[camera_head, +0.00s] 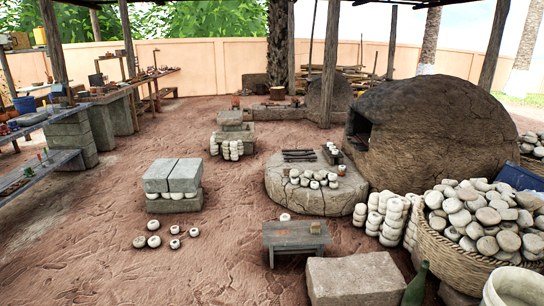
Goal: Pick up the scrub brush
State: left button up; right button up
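I cannot make out a scrub brush for certain. A small tan object (315,227) lies near the right end of the low grey wooden bench (290,241) in the front middle. It is too small to tell whether it is the brush. Neither of my grippers shows in the head view.
A stone block (355,280) and a green bottle (415,285) stand right of the bench. A big basket of pale pots (450,262) fills the right. A round stone slab (280,192) lies behind, before the mud kiln (425,125). The dirt floor at left front is clear.

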aim_at(315, 227)
jog(key=i, duration=1.8)
